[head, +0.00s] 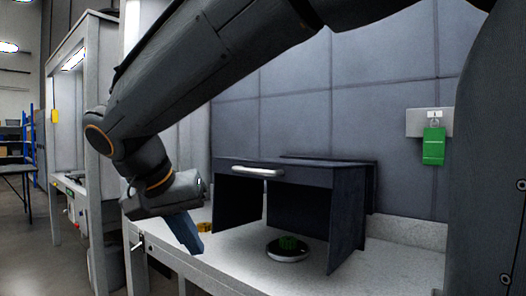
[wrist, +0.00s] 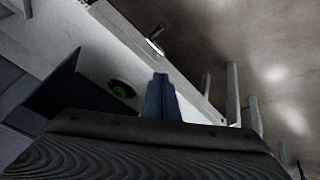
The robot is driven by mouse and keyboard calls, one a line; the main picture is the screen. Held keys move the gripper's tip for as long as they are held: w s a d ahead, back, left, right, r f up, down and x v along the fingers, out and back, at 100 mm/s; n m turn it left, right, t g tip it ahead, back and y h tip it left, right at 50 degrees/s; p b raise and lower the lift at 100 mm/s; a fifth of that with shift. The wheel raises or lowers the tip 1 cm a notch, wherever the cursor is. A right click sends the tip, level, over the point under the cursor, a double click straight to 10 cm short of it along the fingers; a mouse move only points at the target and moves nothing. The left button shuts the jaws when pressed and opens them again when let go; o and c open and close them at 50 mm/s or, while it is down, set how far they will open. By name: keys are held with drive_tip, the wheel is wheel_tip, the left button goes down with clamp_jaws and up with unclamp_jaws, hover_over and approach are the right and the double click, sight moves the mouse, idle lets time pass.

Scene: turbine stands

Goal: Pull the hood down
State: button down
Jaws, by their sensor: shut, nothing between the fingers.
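The hood (head: 310,172) is a dark box-like cover with an open front, standing on the light counter against the panelled wall. A pale bar handle (head: 258,171) runs along its front top edge. Under the hood a green piece (head: 288,242) sits on a round dark and white base (head: 288,253). My gripper (head: 192,240) is left of the hood, apart from the handle, pointing down over the counter's front edge. In the wrist view its blue fingers (wrist: 161,98) are together and empty. The dark hood side (wrist: 50,98) shows at left there, and the green piece (wrist: 119,91) beyond the fingers.
A small yellow-orange object (head: 204,227) lies on the counter (head: 228,262) behind my gripper. A green tag (head: 433,146) hangs from a wall box at right. Another bay (head: 85,150) stands at left. The counter in front of the hood looks clear.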

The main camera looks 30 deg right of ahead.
drive_tip(key=w+d+r+m+h+p, duration=0.15)
drive_tip(key=d+r+m+p, duration=0.35)
drive_tip(key=r, duration=0.7)
drive_tip(key=d+r+m+h+p, duration=0.25)
drive_tip(key=d+r+p, duration=0.35)
drive_tip(key=r, duration=0.6)
drive_tip(key=a+f+p+x, duration=0.1)
drive_tip(key=p+x, duration=0.2)
drive_tip(key=x, duration=0.9)
drive_tip(key=shift+s+d+f, duration=0.2)
drive_tip(key=shift+d+f, duration=0.1)
drive_tip(key=shift+f, duration=0.05)
drive_tip(key=shift+f, duration=0.15)
